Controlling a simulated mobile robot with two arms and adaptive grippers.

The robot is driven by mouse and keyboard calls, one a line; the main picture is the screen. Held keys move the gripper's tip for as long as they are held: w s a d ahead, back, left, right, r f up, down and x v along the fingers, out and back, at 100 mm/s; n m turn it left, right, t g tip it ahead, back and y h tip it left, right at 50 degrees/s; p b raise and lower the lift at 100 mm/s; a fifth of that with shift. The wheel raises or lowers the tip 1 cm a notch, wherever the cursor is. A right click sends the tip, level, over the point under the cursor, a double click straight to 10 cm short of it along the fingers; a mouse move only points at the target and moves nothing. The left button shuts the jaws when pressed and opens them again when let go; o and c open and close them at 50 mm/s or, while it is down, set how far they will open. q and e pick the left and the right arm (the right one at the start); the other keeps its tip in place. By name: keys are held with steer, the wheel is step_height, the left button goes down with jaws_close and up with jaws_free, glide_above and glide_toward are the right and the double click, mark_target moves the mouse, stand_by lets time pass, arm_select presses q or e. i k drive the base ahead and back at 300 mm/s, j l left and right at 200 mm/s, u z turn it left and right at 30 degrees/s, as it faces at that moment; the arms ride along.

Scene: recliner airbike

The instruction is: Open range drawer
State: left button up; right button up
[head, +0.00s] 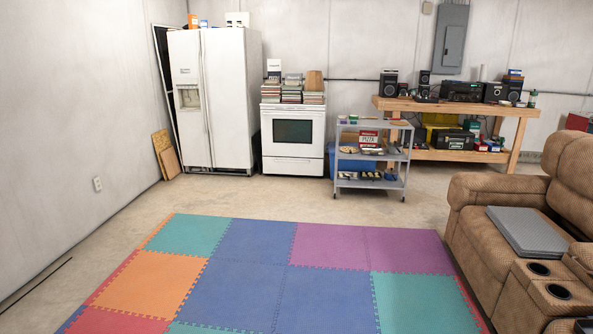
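A white range (293,138) stands against the back wall, right of the white fridge. Its oven door with a dark window (293,132) looks shut. The range drawer (293,166) is the low white panel below the oven door, near the floor, and it looks shut. Stacks of books or cases (292,90) sit on top of the range. The range is across the room, well away from me. Neither of my grippers shows in the head view.
A grey cart (372,182) stands just right of the range, slightly forward. The white fridge (215,100) is to its left. A colourful foam mat (270,270) covers the floor ahead. A brown recliner (490,210) fills the right side. Bare concrete (260,200) before the range is clear.

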mark_target(279, 165)
steer(key=i+u, duration=0.25)
steer(key=i, duration=5.8)
